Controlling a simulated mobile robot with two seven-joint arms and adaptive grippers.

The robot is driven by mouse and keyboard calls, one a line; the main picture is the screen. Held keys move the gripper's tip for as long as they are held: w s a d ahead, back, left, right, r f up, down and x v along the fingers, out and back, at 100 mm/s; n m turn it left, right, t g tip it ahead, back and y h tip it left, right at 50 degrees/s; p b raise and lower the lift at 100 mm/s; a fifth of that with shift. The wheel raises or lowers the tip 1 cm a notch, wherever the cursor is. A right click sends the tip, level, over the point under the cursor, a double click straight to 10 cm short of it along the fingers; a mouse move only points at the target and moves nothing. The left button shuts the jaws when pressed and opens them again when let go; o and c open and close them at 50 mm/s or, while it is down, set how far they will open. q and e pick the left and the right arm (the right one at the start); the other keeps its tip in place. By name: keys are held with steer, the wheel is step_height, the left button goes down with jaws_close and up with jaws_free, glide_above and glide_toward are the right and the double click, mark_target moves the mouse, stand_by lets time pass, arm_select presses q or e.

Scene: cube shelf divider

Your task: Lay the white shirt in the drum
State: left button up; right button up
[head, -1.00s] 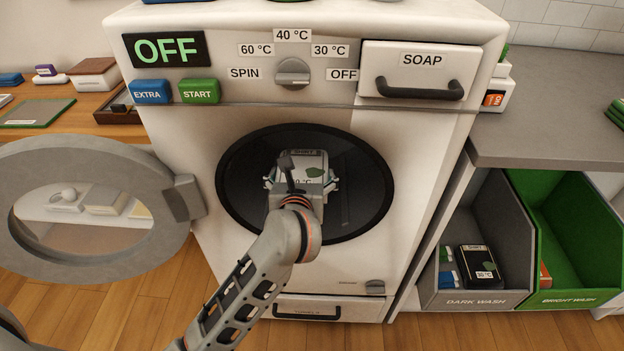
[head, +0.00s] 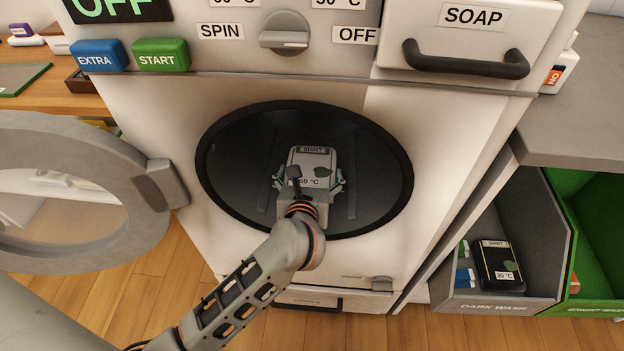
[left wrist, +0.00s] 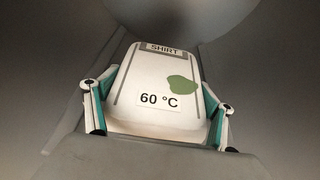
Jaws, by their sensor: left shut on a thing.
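The white shirt (head: 313,160) is a white block labelled SHIRT and 60 °C, with a green stain. My left gripper (head: 308,182) is shut on it and holds it inside the mouth of the drum (head: 262,165). In the left wrist view the shirt (left wrist: 150,80) fills the space between the two fingers of my left gripper (left wrist: 158,115), with the grey drum interior around it. I cannot tell whether the shirt touches the drum floor. My right gripper is not in view.
The round washer door (head: 150,235) stands open at the left. A grey DARK WASH bin (head: 535,235) with a black shirt (head: 497,265) and a green BRIGHT WASH bin (head: 600,225) stand at the right. The soap drawer (head: 455,40) is shut above.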

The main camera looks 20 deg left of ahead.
arm_select(q)
step_height(320, 180, down, 2)
steer(key=shift+f, duration=0.3)
steer(key=shift+r, duration=0.2)
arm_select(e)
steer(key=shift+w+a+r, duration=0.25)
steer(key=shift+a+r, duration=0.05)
arm_select(q)
steer(key=shift+f, duration=0.1)
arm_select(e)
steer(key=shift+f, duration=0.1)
arm_select(q)
steer(key=shift+f+b, duration=0.2)
steer(key=shift+b, duration=0.15)
steer(key=o, duration=1.2)
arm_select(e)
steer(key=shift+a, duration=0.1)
arm_select(q)
steer(key=shift+r, duration=0.1)
